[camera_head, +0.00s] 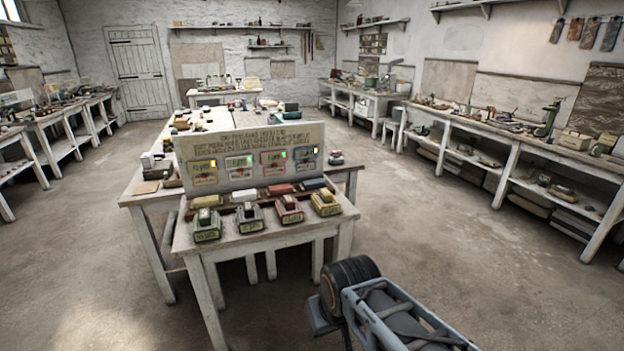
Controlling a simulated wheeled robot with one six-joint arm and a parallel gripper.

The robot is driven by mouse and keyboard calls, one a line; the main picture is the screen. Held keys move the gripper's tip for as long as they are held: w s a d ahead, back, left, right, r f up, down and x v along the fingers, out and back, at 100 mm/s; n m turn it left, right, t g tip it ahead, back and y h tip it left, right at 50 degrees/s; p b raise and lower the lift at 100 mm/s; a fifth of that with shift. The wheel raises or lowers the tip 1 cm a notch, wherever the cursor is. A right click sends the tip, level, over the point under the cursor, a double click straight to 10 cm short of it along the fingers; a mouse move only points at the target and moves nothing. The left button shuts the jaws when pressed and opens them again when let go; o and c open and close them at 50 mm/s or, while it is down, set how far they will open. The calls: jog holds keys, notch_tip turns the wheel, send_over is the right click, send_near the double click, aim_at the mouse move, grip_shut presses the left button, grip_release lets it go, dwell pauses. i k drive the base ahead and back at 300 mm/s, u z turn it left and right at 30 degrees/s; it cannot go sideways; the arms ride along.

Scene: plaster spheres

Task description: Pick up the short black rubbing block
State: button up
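Several small blocks sit in two rows on the near white table (262,238). In the front row are a green block (207,228), a dark grey to black block (249,220), a red block (289,213) and a yellow block (325,206), each with a smaller piece on top. Which one is the short black rubbing block I cannot tell for sure; the dark one is the nearest match in colour. Part of my arm shows at the bottom right, below and right of the table. My gripper's fingers cannot be made out.
An upright sign board (250,155) with coloured labels stands behind the blocks. A longer table continues behind it, carrying more blocks. Workbenches line the left wall and the right wall (500,140). The concrete floor (440,240) is clear right of the near table.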

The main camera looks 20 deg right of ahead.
aim_at(248, 213)
jog(key=u, duration=0.5)
jog(key=k, duration=0.6)
jog(key=z, duration=0.2)
jog(key=i, duration=0.55)
jog(key=z, duration=0.9)
jog(key=i, duration=0.8)
jog(key=u, duration=0.75)
jog(key=i, duration=0.8)
jog(key=u, duration=0.85)
